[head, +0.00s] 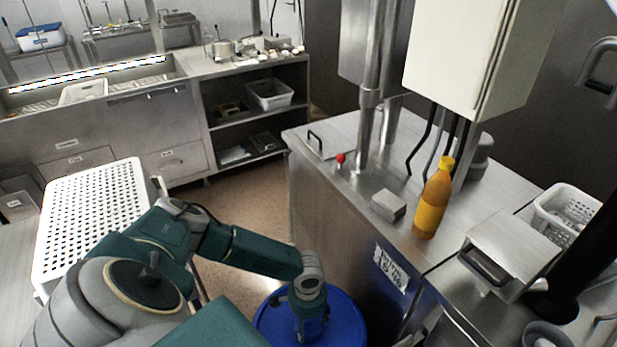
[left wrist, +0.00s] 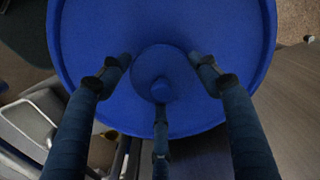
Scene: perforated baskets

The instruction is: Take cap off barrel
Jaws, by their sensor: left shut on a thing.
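The blue barrel (head: 348,325) stands at the bottom middle of the head view, and its round blue top (left wrist: 235,25) fills much of the left wrist view. In the middle of that top is a smaller round blue cap (left wrist: 153,62) with a small knob. My left gripper (head: 308,312) reaches down over the barrel. In the left wrist view its dark fingers (left wrist: 160,80) come in from both sides and from below, around the cap, and it is shut on it. Whether the cap sits on or is raised is hard to tell. My right gripper is not in view.
A steel counter (head: 335,195) stands right of the barrel, with an orange bottle (head: 433,200) and a small grey block (head: 388,205) on it. A white perforated basket (head: 95,215) lies upside down at the left. Brown floor (head: 240,230) is open behind the arm.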

